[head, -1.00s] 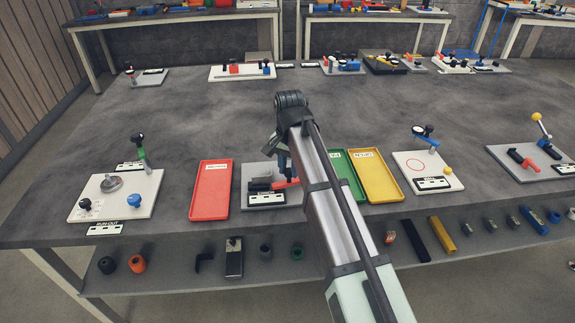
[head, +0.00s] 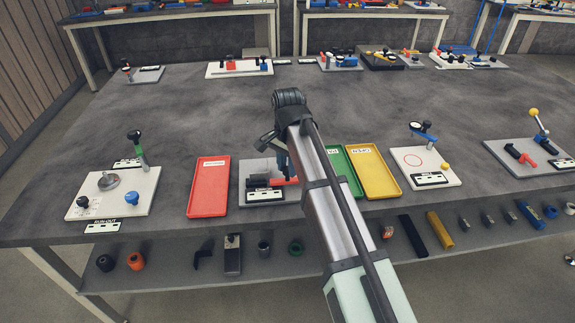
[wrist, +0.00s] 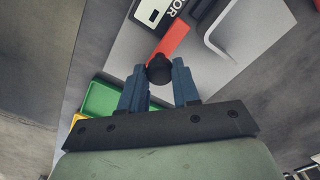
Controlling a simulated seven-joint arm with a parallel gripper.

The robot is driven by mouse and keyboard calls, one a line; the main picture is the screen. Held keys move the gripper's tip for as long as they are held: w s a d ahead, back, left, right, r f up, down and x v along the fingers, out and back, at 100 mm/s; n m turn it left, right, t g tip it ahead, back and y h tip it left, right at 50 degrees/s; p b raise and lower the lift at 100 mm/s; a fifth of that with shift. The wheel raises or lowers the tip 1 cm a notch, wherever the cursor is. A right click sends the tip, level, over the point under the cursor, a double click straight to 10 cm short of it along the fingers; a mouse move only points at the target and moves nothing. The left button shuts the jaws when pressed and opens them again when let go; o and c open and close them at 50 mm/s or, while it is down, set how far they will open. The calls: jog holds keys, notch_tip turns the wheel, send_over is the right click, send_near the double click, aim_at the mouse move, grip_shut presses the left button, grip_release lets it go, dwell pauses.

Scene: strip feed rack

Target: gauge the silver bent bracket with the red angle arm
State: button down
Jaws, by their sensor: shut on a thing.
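The red angle arm (head: 284,182) is on a grey plate (head: 264,198) in the front middle of the bench. In the wrist view the red arm (wrist: 175,37) reaches from beside the label to a black knob (wrist: 159,70). My gripper (wrist: 159,78) has its blue fingers on either side of this knob and is shut on it. The silver bent bracket (wrist: 212,38) shows in the wrist view as a pale bent strip on the plate, right of the red arm and apart from my fingers. In the head view my arm hides part of the plate, and I cannot make out the bracket.
A red tray (head: 209,187) stands left of the plate. Green (head: 350,178) and yellow (head: 374,174) trays stand to its right, close to my arm. Other gauge stations are at the left (head: 112,195) and right (head: 430,165).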

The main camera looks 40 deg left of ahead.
jog(key=c, duration=0.8)
grip_release()
jog(key=shift+r, duration=0.1)
notch_tip(320, 180, up, 14)
jog(key=shift+f, duration=0.2)
dwell(0.7)
